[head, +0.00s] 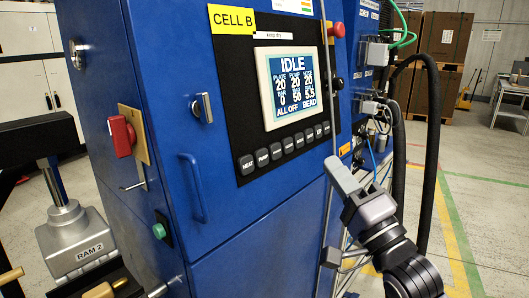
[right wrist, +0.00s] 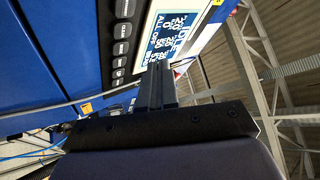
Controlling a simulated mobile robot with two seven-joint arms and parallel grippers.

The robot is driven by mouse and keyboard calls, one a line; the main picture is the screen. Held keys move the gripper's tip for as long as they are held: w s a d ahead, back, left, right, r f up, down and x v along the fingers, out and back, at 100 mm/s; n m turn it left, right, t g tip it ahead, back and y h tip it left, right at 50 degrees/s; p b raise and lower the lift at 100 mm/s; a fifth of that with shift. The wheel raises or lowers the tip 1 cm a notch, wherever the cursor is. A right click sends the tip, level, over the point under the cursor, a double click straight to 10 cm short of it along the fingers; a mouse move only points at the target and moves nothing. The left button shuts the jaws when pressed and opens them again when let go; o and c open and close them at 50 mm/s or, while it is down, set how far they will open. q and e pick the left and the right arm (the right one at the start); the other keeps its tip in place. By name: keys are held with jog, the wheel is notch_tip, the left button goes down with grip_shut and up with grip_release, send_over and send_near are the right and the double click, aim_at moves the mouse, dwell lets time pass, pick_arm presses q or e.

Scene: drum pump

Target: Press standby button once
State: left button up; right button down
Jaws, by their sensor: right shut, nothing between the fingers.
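The control panel (head: 240,110) is a black plate on the blue cabinet. Its lit screen (head: 291,83) reads IDLE and ALL OFF. Below the screen runs a slanting row of several dark buttons (head: 288,146); the leftmost reads HEAT, and I cannot tell which one is standby. My right gripper (head: 336,165) is shut and empty, in front of the cabinet, just below and right of the row's right end. In the right wrist view, its fingers (right wrist: 157,82) point toward the panel near the screen (right wrist: 170,35), hiding part of it; some buttons (right wrist: 123,30) show at left. Contact is not visible.
A red knob (head: 337,30) and a green button (head: 159,231) are on the cabinet. A blue door handle (head: 194,188) sticks out below the panel. Thick black hoses (head: 429,150) hang at right, near my right arm. Open floor lies farther right.

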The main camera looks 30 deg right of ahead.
aim_at(275, 151)
jog(key=shift+r+m+t, duration=0.3)
jog(key=shift+r, duration=0.6)
jog(key=w+a+f+b, duration=0.1)
jog(key=w+a, duration=0.2)
jog(key=w, duration=0.5)
jog(key=shift+a+f, duration=0.15)
jog(key=shift+f, duration=0.2)
jog(key=shift+w, duration=0.1)
dwell(1.4)
jog(key=shift+w+a+f, duration=0.1)
jog(key=shift+w+a, duration=0.05)
jog(key=shift+w, duration=0.15)
